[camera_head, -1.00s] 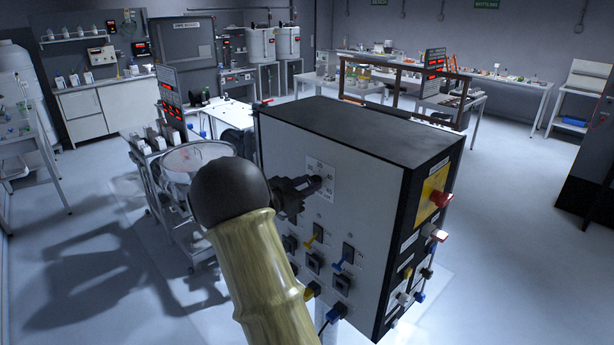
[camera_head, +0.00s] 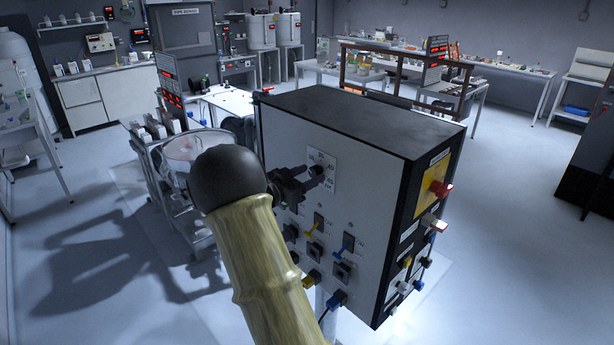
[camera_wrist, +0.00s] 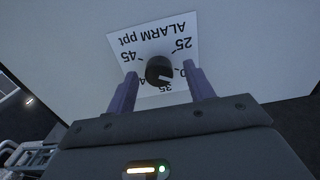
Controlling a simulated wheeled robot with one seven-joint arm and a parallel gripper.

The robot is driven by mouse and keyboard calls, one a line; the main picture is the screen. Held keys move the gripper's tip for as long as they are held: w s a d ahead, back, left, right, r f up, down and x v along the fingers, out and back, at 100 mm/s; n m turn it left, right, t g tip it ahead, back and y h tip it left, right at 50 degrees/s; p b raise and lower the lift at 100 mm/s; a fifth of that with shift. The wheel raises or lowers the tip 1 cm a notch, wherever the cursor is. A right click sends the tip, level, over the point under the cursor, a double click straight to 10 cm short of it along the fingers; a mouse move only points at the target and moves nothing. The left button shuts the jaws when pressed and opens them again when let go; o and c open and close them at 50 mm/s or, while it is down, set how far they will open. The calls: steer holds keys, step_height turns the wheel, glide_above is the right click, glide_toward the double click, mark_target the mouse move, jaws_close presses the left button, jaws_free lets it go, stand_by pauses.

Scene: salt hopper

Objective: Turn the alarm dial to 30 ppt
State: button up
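The alarm dial (camera_wrist: 159,70) is a small black knob with a white pointer mark, on a white label reading "ALARM ppt", upside down in the wrist view. The mark points to the lower right, on the side of the 35 and a partly covered number ending in 0; its exact reading cannot be told. In the head view the dial (camera_head: 317,172) is on the front panel of a grey box (camera_head: 375,185). My gripper (camera_wrist: 160,74) is open, one finger on each side of the dial, with gaps to it. The fingers hide parts of the scale.
Below the dial the panel carries yellow and blue toggles (camera_head: 347,245) and black sockets. A red knob (camera_head: 440,188) and more plugs stick out of the box's right side. A cart with a clear bowl (camera_head: 195,147) stands behind at left. Floor at right is open.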

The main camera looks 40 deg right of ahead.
steer(key=s+a+b, duration=0.1)
steer(key=a+b, duration=0.5)
steer(key=a, duration=1.1)
steer(key=shift+s+a, duration=0.2)
steer(key=shift+d, duration=0.1)
